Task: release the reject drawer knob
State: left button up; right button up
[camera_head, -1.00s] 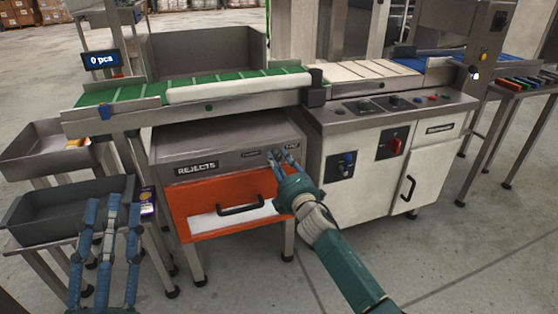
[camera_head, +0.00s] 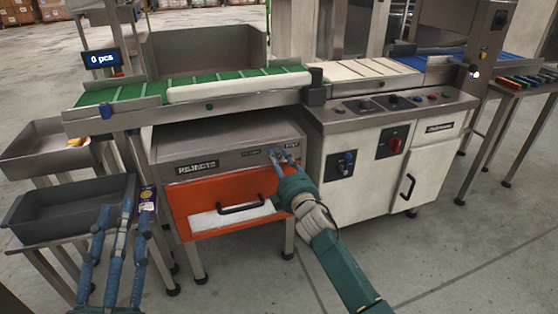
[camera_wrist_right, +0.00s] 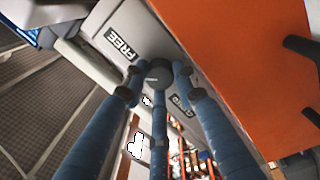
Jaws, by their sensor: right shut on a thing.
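The reject cabinet, marked REJECTS (camera_head: 198,167), has an orange drawer front (camera_head: 185,197) with a dark bar handle (camera_head: 240,209). A small round dark knob (camera_wrist_right: 150,77) sits on its grey panel, beside a FREE label (camera_wrist_right: 123,41) and a second label that I cannot read fully. My right gripper (camera_head: 282,156) is at the upper right of the cabinet front. In the right wrist view its blue fingers (camera_wrist_right: 155,82) are closed around the knob. My left gripper (camera_head: 122,210) is open and empty, before the grey trays at lower left.
A grey tray (camera_head: 30,224) on a stand is at left, with a small purple box (camera_head: 147,197) near it. A green conveyor (camera_head: 130,92) runs above the cabinet. A white control cabinet (camera_head: 365,187) stands at right. The floor in front is clear.

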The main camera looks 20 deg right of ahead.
jog(key=o, duration=1.1)
jog(key=shift+a+f, duration=0.1)
jog(key=shift+o, duration=0.2)
